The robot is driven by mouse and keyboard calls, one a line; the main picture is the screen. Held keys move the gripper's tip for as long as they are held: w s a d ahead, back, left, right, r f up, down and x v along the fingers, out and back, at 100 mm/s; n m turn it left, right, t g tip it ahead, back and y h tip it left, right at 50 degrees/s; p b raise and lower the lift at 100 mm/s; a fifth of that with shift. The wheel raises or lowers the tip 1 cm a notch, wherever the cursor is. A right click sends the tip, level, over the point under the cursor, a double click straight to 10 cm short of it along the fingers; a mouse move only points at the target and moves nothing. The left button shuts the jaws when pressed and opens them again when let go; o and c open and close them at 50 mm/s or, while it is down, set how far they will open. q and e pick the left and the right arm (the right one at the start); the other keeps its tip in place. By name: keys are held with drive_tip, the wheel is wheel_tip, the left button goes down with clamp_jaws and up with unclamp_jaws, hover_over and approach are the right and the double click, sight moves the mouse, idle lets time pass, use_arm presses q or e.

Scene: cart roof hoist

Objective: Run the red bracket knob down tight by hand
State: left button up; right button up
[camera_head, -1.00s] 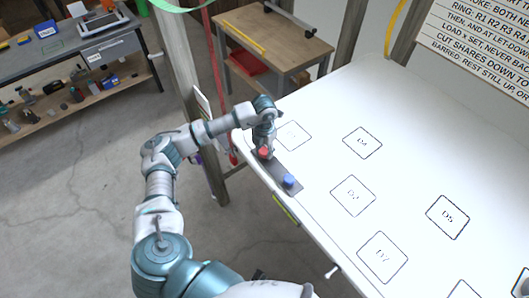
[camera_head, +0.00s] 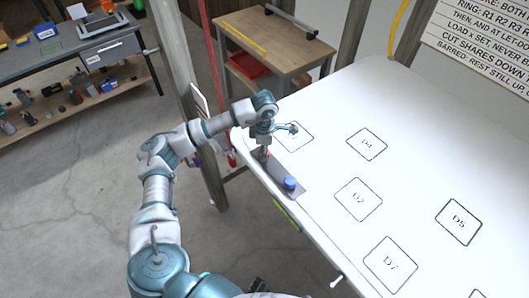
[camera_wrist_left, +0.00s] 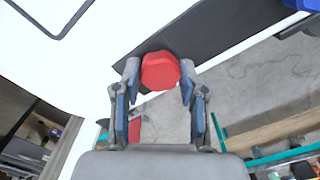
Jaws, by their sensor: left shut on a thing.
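The red knob (camera_wrist_left: 160,71) is faceted and stands at one end of a dark bracket plate (camera_wrist_left: 212,32). In the head view the knob (camera_head: 266,154) is mostly hidden under my left gripper (camera_head: 265,147). In the wrist view the two fingertips of my left gripper (camera_wrist_left: 160,82) sit on either side of the red knob and are shut on it. A blue knob (camera_head: 290,182) stands at the other end of the plate, clear of the gripper. My right gripper is not in view.
The plate lies along the edge of a white panel (camera_head: 420,165) with marked squares. A wooden post (camera_head: 178,60) and a red strap (camera_head: 212,75) stand just beyond my left arm. A wooden table (camera_head: 283,48) and a grey workbench (camera_head: 45,62) are at the back.

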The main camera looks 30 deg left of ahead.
use_arm(q)
drive_tip(key=m+b, duration=0.2)
drive_tip(key=m, duration=0.4)
drive_tip(key=shift+w, duration=0.15)
drive_tip(key=shift+r+m+b, duration=0.15)
drive_tip(key=shift+m+b, duration=0.75)
drive_tip(key=shift+m, duration=1.5)
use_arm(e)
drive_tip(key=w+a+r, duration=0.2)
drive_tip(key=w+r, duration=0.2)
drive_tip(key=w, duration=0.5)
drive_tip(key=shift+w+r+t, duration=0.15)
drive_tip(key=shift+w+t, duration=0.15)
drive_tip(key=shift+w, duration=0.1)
use_arm(q)
drive_tip(key=o, duration=0.9)
drive_tip(key=shift+o, duration=1.2)
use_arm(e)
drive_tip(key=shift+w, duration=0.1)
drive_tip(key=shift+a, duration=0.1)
use_arm(q)
wheel_tip(320, 180, up, 12)
drive_tip(key=shift+a+f, duration=0.15)
drive_tip(key=shift+f, duration=0.05)
